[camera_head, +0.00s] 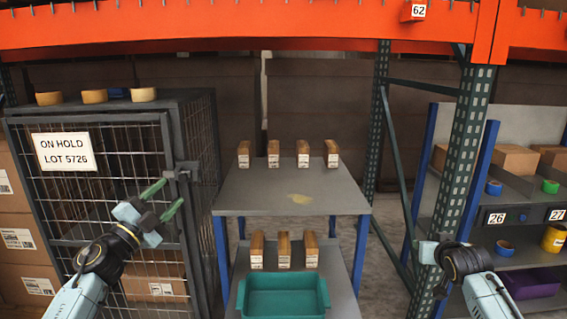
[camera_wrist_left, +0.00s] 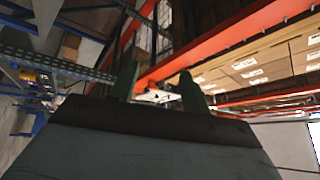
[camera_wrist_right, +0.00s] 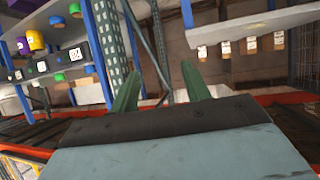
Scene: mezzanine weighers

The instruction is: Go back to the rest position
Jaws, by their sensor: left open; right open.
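My left gripper (camera_head: 161,203) is raised in front of the mesh cage in the head view. Its two green fingers are apart with nothing between them. They also show in the left wrist view (camera_wrist_left: 158,85), spread and empty. My right arm comes in at the lower right of the head view, in front of the rack post, with its fingers hidden there. In the right wrist view my right gripper (camera_wrist_right: 161,88) has its green fingers apart and empty.
A grey two-level table (camera_head: 275,203) stands in the middle, with several small boxes and a teal bin (camera_head: 283,311). A wire cage (camera_head: 95,118) with an "ON HOLD" sign stands left. A green rack post (camera_head: 463,160) and shelves with bins (camera_head: 527,285) stand right.

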